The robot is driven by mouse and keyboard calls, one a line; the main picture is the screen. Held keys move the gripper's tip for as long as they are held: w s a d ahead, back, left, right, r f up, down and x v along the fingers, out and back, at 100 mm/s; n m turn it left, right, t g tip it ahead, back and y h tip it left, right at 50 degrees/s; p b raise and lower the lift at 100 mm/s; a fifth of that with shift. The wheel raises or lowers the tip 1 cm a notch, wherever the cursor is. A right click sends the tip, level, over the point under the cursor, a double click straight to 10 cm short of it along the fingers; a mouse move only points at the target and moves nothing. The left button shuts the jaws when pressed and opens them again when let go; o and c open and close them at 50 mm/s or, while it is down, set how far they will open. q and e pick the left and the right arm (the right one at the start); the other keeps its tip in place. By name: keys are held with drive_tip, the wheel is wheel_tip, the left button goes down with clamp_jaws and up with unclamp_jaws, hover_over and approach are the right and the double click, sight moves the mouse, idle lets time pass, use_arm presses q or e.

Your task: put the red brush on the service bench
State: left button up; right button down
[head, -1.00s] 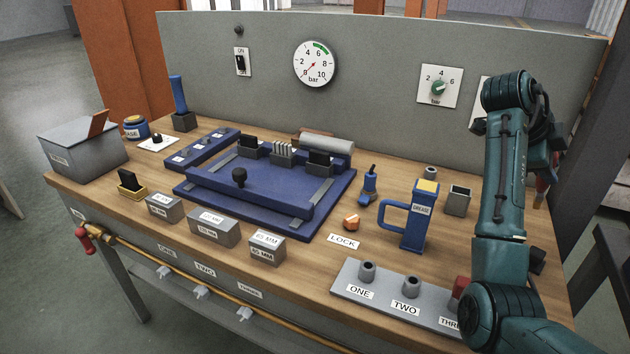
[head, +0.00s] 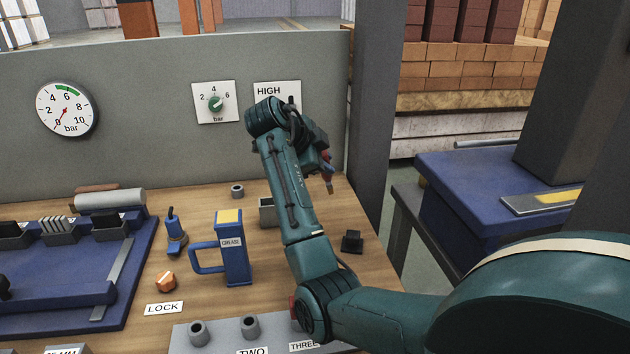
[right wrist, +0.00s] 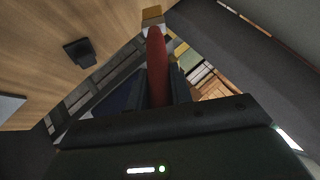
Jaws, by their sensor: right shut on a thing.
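My right gripper (head: 322,160) is above the back right corner of the wooden-topped bench (head: 205,305), mostly hidden behind my own wrist. In the right wrist view the gripper (right wrist: 159,95) is shut on the red brush (right wrist: 157,65). The brush's red handle runs out from between the dark fingers to a tan and orange block-like end. In the head view only a small part of the brush (head: 329,184) shows below the gripper. A blue bench (head: 440,175) stands to the right, beyond a gap; no label on it is readable. My left gripper is out of view.
On the wooden top are a blue grease can (head: 233,250), a small black holder (head: 352,242), an orange nut (head: 166,281) and a grey socket rail (head: 225,335). A grey post (head: 378,110) stands between the benches. A yellow-striped grey plate (head: 545,201) lies on the blue bench.

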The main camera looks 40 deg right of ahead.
wheel_tip(320, 180, down, 5)
drive_tip(key=shift+r, duration=0.2)
drive_tip(key=shift+f, duration=0.25)
drive_tip(key=c, duration=1.3)
unclamp_jaws()
drive_tip(key=shift+o, duration=0.2)
drive_tip(key=shift+r, duration=0.1)
approach(324, 179)
drive_tip(key=s+a+r, duration=0.2)
drive_tip(key=a+r, duration=0.1)
drive_tip(key=shift+w+f+b, duration=0.1)
drive_tip(key=shift+f+b, duration=0.1)
drive_tip(key=shift+b, duration=0.15)
drive_tip(key=shift+r, duration=0.1)
